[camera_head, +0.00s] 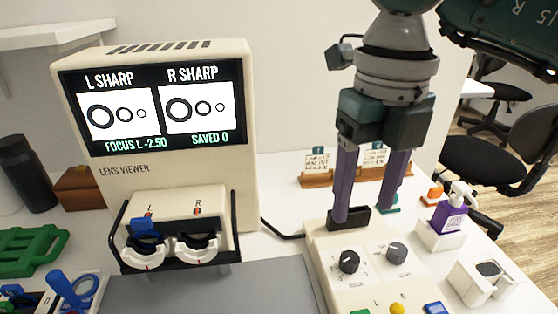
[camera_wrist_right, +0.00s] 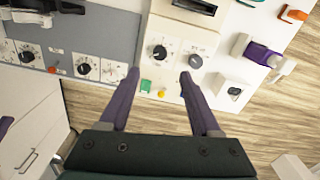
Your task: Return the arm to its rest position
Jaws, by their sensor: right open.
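My right gripper (camera_head: 365,208) hangs pointing down over the cream control console (camera_head: 325,247), its purple fingers spread apart. It is open, and nothing shows between the fingers. In the right wrist view the fingers (camera_wrist_right: 160,75) are also apart, with the console's dials and buttons beyond them. In the head view the left-hand fingertip overlaps the black slot piece (camera_head: 350,217) at the console's back; I cannot tell whether they touch. My left gripper is not in the head view.
The lens viewer (camera_head: 150,175) stands at left, its screen reading "FOCUS L -2.50" and "SAVED 0". A purple pump bottle (camera_head: 450,218) and white block (camera_head: 470,283) are right of the console. Wooden card stands (camera_head: 318,181) are behind. The grey mat (camera_head: 235,288) has bare room.

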